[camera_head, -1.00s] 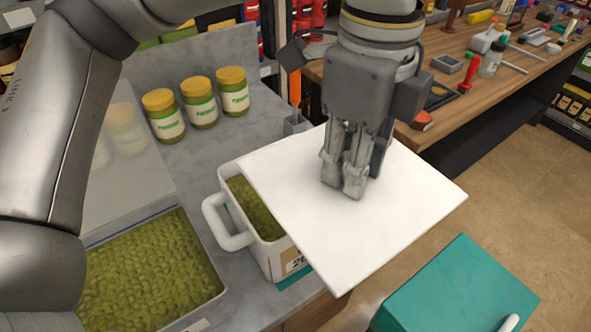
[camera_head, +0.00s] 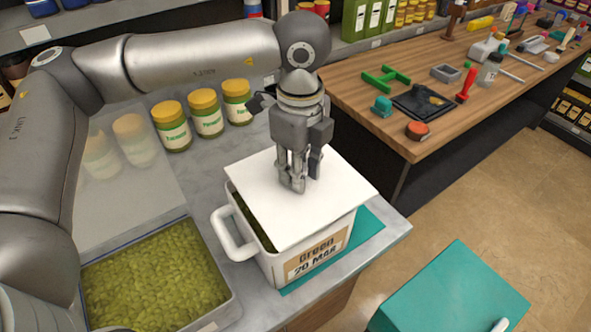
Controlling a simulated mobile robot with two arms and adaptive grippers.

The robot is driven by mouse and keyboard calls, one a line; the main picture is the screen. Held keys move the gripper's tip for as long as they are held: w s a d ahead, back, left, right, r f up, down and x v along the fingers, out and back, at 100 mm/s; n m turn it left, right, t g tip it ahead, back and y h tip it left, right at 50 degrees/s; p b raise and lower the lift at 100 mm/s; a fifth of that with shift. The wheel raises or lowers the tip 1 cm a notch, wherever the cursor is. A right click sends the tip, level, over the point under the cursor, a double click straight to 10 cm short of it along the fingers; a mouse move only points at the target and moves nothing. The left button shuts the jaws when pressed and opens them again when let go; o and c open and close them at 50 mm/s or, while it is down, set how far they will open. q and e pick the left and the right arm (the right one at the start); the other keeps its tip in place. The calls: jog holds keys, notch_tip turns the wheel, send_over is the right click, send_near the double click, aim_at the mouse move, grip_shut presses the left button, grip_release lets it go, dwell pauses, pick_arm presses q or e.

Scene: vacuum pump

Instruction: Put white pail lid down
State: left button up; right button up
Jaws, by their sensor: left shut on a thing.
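The white pail lid (camera_head: 327,198) is a flat white square over the top of the white pail (camera_head: 266,265). It sits askew to the right and back, leaving a strip of the pail's green contents showing at the left. Whether it rests on the rim or hovers just over it I cannot tell. My left gripper (camera_head: 293,186) points down and is shut at the middle of the lid; the part it grips is hidden by the fingers. The pail has a handle on its left and a label reading "Green 20 Mar". My right gripper is not in view.
The pail stands on a teal mat (camera_head: 367,228) on the grey counter (camera_head: 385,238). A tray of green pellets (camera_head: 150,280) lies at left. Several yellow-lidded jars (camera_head: 205,114) stand behind. A wooden bench (camera_head: 350,86) with tools is at right. A teal box (camera_head: 450,295) is at lower right.

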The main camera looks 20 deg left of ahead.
pick_arm(q)
jog(key=shift+w+a+f, duration=0.25)
jog(key=shift+w+f, duration=0.05)
jog(key=shift+f, duration=0.1)
jog(key=shift+w+a+f+p, duration=0.1)
jog(key=shift+a+f+p, duration=0.1)
jog(key=shift+f, duration=0.7)
jog(key=shift+w+a+f+p, duration=0.1)
jog(key=shift+f+p, duration=0.05)
jog(key=shift+f, duration=0.7)
jog(key=shift+d+f+b, duration=0.1)
jog(key=shift+f+b, duration=0.1)
jog(key=shift+b, duration=0.15)
jog(key=o, duration=1)
jog(key=shift+r, duration=0.1)
